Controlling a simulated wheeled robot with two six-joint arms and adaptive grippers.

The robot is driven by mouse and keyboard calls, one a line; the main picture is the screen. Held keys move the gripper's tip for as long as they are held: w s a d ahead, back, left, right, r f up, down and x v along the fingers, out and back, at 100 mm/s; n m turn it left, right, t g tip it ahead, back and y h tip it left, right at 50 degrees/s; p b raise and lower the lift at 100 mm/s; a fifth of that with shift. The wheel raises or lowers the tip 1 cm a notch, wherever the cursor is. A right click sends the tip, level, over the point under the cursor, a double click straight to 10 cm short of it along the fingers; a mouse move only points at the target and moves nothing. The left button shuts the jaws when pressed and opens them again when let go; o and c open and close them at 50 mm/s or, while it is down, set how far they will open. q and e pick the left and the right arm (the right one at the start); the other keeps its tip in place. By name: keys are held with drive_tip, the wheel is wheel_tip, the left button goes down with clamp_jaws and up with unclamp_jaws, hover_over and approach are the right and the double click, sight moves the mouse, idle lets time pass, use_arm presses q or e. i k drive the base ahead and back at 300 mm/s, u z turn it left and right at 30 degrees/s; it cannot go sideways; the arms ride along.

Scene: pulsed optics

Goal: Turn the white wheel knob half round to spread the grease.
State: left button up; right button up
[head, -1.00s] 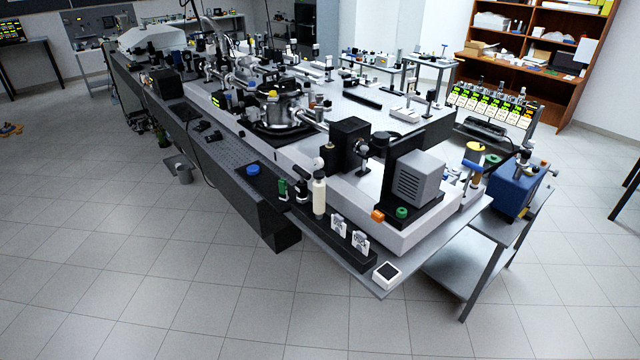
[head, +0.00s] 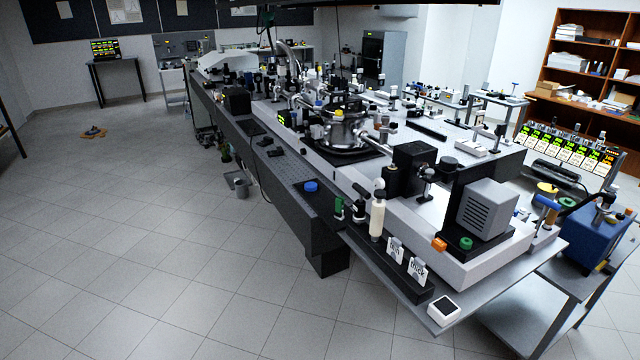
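A small white round piece (head: 379,184), possibly the white wheel knob, shows at the near edge of the long optical table, left of a black box mount (head: 409,167). It is too small to make out a wheel shape or any grease. A cream upright cylinder (head: 377,220) stands just in front of it. Neither of my grippers is in the head view.
The long optical table (head: 430,222) runs from back left to front right. A blue box (head: 594,237) stands at the right.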

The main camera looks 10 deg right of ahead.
sight(379, 183)
drive_tip(key=u, duration=0.8)
drive_tip(key=i, duration=3.25)
drive_tip(key=z, duration=2.65)
